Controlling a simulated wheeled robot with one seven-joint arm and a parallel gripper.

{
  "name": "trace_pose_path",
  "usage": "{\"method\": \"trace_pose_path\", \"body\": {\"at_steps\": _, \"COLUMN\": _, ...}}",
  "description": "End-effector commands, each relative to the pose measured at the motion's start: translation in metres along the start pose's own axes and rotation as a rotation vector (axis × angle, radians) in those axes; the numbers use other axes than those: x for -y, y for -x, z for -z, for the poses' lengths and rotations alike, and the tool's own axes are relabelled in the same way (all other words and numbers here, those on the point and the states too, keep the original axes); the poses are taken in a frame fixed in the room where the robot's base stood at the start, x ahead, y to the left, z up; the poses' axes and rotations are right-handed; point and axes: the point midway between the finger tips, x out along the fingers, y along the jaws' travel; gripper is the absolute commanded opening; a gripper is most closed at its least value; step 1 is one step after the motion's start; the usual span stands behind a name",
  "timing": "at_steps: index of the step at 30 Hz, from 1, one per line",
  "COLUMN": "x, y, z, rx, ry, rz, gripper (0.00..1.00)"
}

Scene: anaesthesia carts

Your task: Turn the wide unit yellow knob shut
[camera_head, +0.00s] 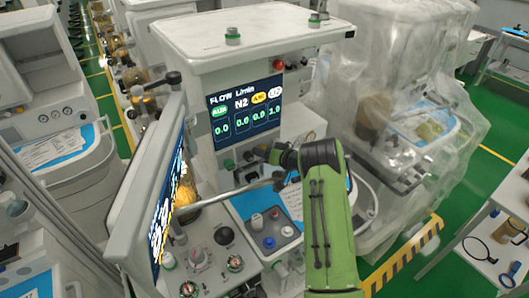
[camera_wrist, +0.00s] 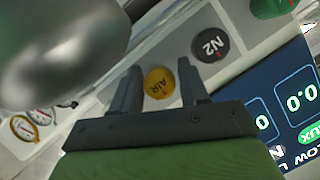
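The yellow knob marked AIR (camera_wrist: 159,83) shows in the wrist view, between the two dark fingers of my gripper (camera_wrist: 160,84) as seen in the picture. The fingers are apart, with gaps on both sides of the knob; whether they reach its depth I cannot tell. A black knob marked N2 (camera_wrist: 210,45) sits beside it, near the right finger. In the head view my green arm reaches the front of the wide unit (camera_head: 255,45), below its flow display (camera_head: 245,112). The yellow knob cannot be made out there, and my fingertips are not clear.
A green knob (camera_wrist: 274,6) lies beyond the black one. A blurred grey rounded body (camera_wrist: 65,50) fills the upper left of the wrist view, close to the camera. Gauges (camera_wrist: 24,128) sit at left. A tilted monitor (camera_head: 148,190) and a plastic-covered unit (camera_head: 400,90) flank my arm.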

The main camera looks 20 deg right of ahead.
Motion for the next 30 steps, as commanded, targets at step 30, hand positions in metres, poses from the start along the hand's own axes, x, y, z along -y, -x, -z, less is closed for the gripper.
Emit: {"method": "trace_pose_path", "body": {"at_steps": 30, "x": 0.0, "y": 0.158, "z": 0.0, "rx": 0.0, "ry": 0.001, "rz": 0.001, "gripper": 0.44}}
